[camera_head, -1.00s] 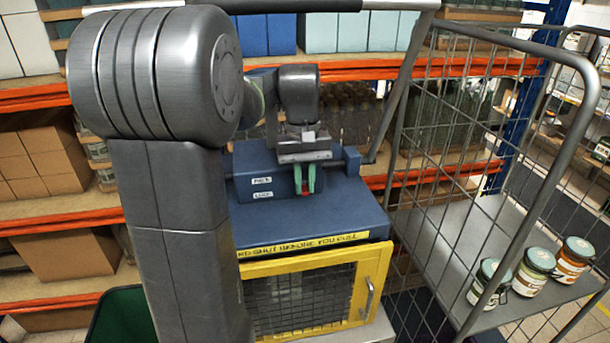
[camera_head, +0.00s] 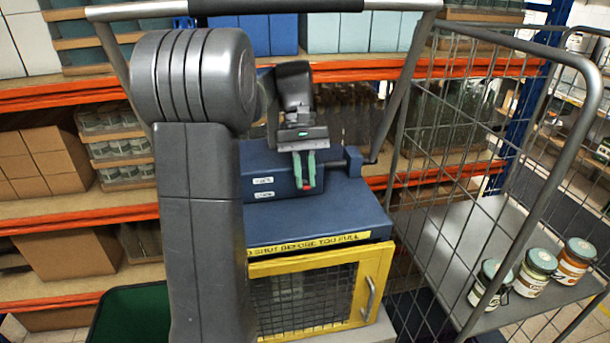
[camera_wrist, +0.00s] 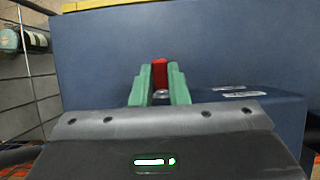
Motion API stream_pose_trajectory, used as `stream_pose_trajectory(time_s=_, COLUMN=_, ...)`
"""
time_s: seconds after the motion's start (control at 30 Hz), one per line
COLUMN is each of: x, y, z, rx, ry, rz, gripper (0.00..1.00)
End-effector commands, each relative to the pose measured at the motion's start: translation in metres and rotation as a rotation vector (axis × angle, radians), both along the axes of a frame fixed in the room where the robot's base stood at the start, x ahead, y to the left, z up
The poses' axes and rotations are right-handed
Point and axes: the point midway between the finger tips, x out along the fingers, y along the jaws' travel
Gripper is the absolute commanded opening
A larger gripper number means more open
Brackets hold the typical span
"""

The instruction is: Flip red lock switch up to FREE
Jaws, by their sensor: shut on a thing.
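The red lock switch (camera_wrist: 160,73) shows between the green fingertips of my gripper (camera_wrist: 160,85) in the wrist view. In the head view only a small red bit of the switch (camera_head: 306,187) shows below the fingertips, and the fingers hide the rest. My gripper (camera_head: 304,172) is shut on the switch, in front of the face of the blue box (camera_head: 342,192). Two white labels sit on the box left of the gripper, an upper label (camera_head: 263,181) and a lower label (camera_head: 264,194). Their words are too small to read surely.
Below the blue box is a yellow-framed mesh door (camera_head: 256,290) with a grey handle (camera_head: 370,298). A wire cage trolley (camera_head: 460,235) stands close on the right, with several jars on its shelf, including one green-lidded jar (camera_head: 538,268). Orange-beamed shelving (camera_head: 60,98) stands behind.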

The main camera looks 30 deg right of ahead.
Motion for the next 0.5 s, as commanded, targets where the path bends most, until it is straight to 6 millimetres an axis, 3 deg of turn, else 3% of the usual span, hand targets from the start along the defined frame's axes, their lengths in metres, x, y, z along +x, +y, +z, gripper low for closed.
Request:
stream_pose_trajectory(time_s=0.1, x=0.0001, y=-0.0001, z=0.0006, rx=-0.001, ry=-0.001, rz=0.0, gripper=0.0)
stream_pose_trajectory(time_s=0.13, x=0.0001, y=-0.0001, z=0.0006, rx=-0.001, ry=-0.001, rz=0.0, gripper=0.18)
stream_pose_trajectory(time_s=0.23, x=0.0, y=-0.0001, z=0.0004, rx=-0.001, ry=-0.001, rz=0.0, gripper=0.36)
stream_pose_trajectory(time_s=0.5, x=-0.0001, y=0.0, z=0.0002, rx=0.0, ry=-0.001, rz=0.0, gripper=0.36)
